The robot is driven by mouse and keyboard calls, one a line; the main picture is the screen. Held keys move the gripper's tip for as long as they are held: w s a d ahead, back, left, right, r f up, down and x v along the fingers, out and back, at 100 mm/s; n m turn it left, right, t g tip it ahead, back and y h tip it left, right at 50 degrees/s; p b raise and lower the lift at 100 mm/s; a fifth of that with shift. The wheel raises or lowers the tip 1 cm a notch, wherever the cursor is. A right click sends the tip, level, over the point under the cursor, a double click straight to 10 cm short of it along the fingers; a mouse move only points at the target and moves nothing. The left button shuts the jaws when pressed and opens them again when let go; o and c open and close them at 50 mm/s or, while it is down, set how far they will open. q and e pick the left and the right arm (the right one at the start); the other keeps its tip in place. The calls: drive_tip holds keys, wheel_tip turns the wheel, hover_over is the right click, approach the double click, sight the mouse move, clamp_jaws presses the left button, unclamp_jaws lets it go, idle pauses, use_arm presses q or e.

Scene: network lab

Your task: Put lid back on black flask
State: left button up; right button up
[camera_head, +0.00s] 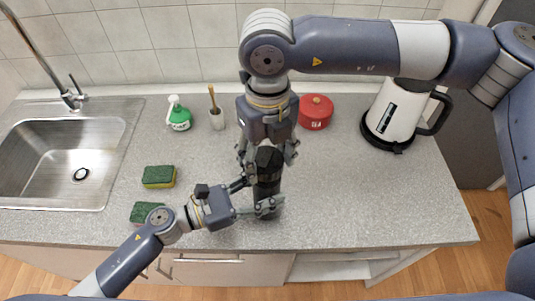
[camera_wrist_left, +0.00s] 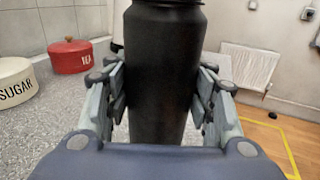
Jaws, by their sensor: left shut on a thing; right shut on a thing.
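The black flask (camera_head: 266,190) stands upright on the grey counter near its front edge. My left gripper (camera_head: 256,197) is shut around the flask's body from the left. In the left wrist view the flask (camera_wrist_left: 162,75) fills the space between both fingers, and its neck is cut off by the top edge. My right gripper (camera_head: 268,153) points down over the flask's top and is shut on the black lid (camera_head: 268,157). The lid is in line with the flask's mouth. I cannot tell whether it touches the neck, as the fingers and the viewing angle hide the join.
Two green sponges (camera_head: 159,177), a green spray bottle (camera_head: 179,114) and a brush in a holder (camera_head: 217,118) stand left, beside the sink (camera_head: 60,160). A red canister (camera_head: 315,112) and a white kettle (camera_head: 398,112) stand behind right. The counter's right front is clear.

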drive_tip(key=shift+f, duration=0.5)
drive_tip(key=m, duration=0.6)
drive_tip(key=shift+a, duration=0.1)
drive_tip(key=m, duration=0.5)
drive_tip(key=shift+a+m, duration=0.15)
drive_tip(key=shift+m, duration=0.25)
drive_tip(key=m, duration=0.5)
drive_tip(key=shift+w+a, duration=0.1)
drive_tip(key=m, duration=0.3)
drive_tip(key=shift+w+m, duration=0.1)
drive_tip(key=shift+m, duration=0.2)
drive_tip(key=shift+a+m, duration=0.1)
drive_tip(key=shift+m, duration=1.1)
drive_tip(key=o, duration=1)
drive_tip(key=shift+c, duration=0.2)
